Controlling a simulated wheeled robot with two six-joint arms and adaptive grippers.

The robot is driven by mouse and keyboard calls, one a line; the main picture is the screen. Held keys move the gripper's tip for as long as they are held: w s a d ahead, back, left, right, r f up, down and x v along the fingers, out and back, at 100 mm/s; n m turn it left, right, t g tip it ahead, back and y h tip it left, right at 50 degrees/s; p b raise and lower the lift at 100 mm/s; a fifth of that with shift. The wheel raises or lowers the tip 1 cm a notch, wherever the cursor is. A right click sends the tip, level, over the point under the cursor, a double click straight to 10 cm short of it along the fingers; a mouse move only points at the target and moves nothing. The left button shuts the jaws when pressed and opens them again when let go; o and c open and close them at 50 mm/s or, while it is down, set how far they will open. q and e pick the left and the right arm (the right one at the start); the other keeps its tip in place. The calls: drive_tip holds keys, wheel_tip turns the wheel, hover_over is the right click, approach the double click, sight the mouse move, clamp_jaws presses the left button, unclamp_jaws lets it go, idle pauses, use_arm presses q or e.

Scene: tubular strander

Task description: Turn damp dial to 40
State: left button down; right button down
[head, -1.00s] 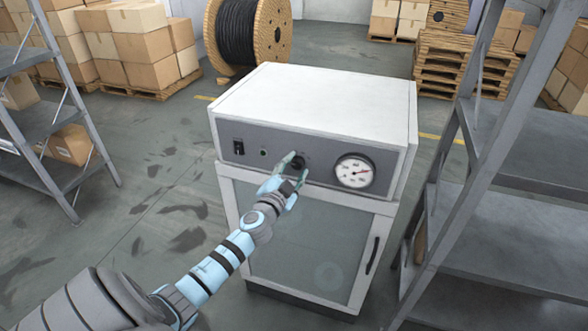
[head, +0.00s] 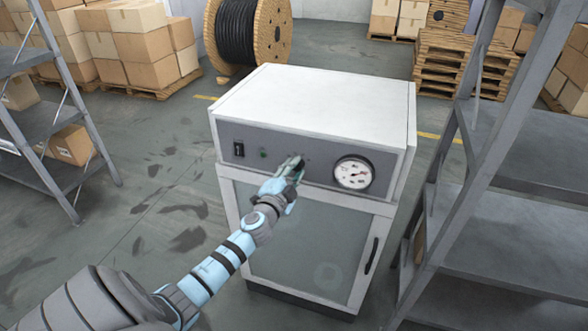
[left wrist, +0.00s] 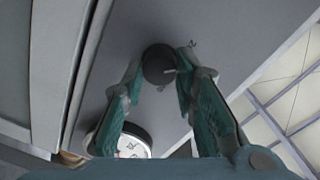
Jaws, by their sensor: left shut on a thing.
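The dial is a round black knob (left wrist: 158,64) with a pale mark, on the grey front panel (head: 225,139) of a white cabinet. It shows between my fingers in the left wrist view. In the head view my left gripper (head: 297,163) hides most of it. The same gripper in the left wrist view (left wrist: 160,80) is shut on the knob, one finger on each side. A round white gauge (head: 353,173) is to the right of the knob, and also shows in the left wrist view (left wrist: 133,141). The scale around the knob is too small to read. My right gripper is out of view.
A black switch (head: 238,149) and a small green lamp (head: 263,153) are left of the dial. A metal shelf (head: 500,235) stands close on the right, another (head: 45,125) at the left. Open floor lies between the left shelf and the cabinet.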

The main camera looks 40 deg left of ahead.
use_arm(q)
drive_tip(key=m+p, duration=0.1)
drive_tip(key=m, duration=0.5)
drive_tip(key=shift+g+p, duration=0.3)
drive_tip(key=shift+p, duration=0.1)
drive_tip(key=m+p, duration=0.1)
drive_tip(key=m, duration=0.4)
drive_tip(key=shift+f+y, duration=0.1)
drive_tip(key=shift+y, duration=0.2)
drive_tip(key=shift+m, duration=0.4)
drive_tip(key=c, duration=1.3)
unclamp_jaws()
drive_tip(key=shift+d, duration=0.1)
drive_tip(key=v, duration=1.2)
drive_tip(key=shift+w, duration=0.1)
